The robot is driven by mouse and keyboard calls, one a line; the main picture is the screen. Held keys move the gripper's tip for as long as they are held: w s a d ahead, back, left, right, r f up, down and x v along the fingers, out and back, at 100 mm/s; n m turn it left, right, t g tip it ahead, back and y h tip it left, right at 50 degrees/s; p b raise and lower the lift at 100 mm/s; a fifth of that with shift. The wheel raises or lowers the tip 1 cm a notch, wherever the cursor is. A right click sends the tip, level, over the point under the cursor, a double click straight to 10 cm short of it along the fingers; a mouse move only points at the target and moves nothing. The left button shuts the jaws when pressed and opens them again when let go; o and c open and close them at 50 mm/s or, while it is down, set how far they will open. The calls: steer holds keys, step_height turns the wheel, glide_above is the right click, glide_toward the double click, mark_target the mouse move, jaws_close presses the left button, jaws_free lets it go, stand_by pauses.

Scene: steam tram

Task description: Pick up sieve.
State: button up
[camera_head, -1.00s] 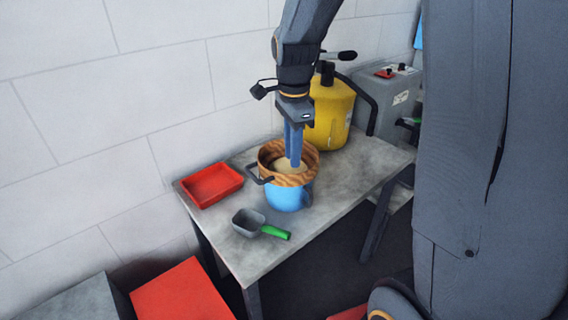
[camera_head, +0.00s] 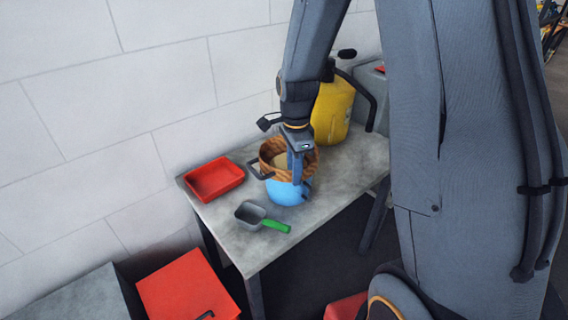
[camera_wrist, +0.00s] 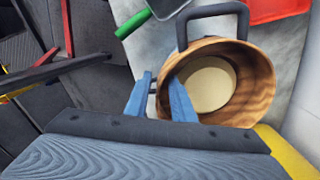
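The sieve (camera_head: 272,149), a round wooden hoop with a pale inside and a dark loop handle, sits on top of a blue pot (camera_head: 284,192) on the table. It also shows in the wrist view (camera_wrist: 258,85), its handle towards the top. My gripper (camera_head: 297,178) points down at the sieve's near right rim. In the wrist view my gripper's blue fingers (camera_wrist: 160,95) are apart and straddle the rim, one outside and one inside the hoop. Whether they touch the wood cannot be told. The tip of the inner finger is partly hidden in the head view.
A grey scoop with a green handle (camera_head: 275,225) and a red tray (camera_head: 214,179) lie on the grey table (camera_head: 228,226). A yellow canister (camera_head: 332,110) stands behind my arm. A white wall (camera_head: 170,70) borders the table. A red box (camera_head: 188,288) is below, at front left.

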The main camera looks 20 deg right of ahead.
jaws_close()
steer(key=shift+r, duration=0.15)
step_height(320, 180, up, 10)
steer(key=b, duration=0.2)
steer(key=shift+b, duration=0.3)
stand_by(0.3)
steer(key=shift+f+b, duration=1.55)
steer(key=shift+f, duration=2.3)
